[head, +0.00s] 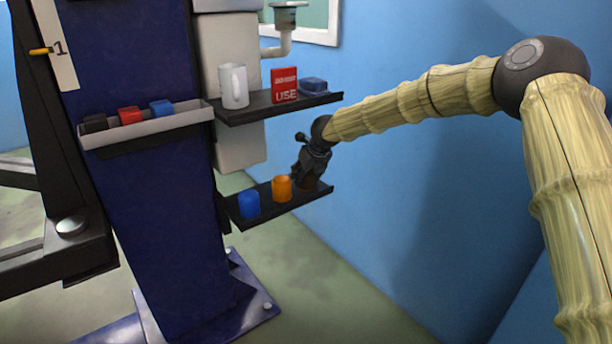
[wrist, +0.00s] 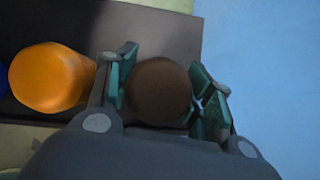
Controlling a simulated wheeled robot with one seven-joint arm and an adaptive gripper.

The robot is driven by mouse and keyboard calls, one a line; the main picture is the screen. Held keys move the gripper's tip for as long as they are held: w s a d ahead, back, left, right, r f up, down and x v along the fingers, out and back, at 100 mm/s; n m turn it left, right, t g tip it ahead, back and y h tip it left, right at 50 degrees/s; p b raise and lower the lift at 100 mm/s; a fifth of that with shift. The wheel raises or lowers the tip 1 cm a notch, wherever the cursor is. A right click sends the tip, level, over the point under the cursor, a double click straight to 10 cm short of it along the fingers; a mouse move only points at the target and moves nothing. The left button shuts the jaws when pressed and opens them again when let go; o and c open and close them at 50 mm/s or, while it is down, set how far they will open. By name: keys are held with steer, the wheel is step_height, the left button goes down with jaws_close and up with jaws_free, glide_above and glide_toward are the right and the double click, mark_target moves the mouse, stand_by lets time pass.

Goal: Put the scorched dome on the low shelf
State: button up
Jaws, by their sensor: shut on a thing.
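The scorched dome (wrist: 159,92) is a dark brown rounded thing between my gripper's fingers in the wrist view. In the head view its brown side (head: 307,185) shows just below the fingers, at the right end of the low shelf (head: 285,206). My gripper (head: 308,178) is shut on it, with one green-padded finger on each side in the wrist view (wrist: 160,95). The dome is at or very near the shelf surface; I cannot tell if it touches. The dark shelf top (wrist: 165,35) also shows in the wrist view.
An orange cylinder (head: 282,189) stands left of the dome, and a blue one (head: 249,204) further left. The upper shelf (head: 262,110) above holds a white mug (head: 234,86), a red box (head: 284,85) and a blue block (head: 313,85). A blue wall (head: 420,190) is close on the right.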

mark_target(311, 173)
steer(key=o, duration=1.2)
steer(key=shift+f, duration=0.1)
steer(key=p+v, duration=0.3)
steer(key=v, duration=0.3)
steer(key=shift+r, duration=0.25)
steer(key=shift+s+d+r, duration=0.15)
steer(key=shift+s+r, duration=0.2)
steer(key=shift+r, duration=0.1)
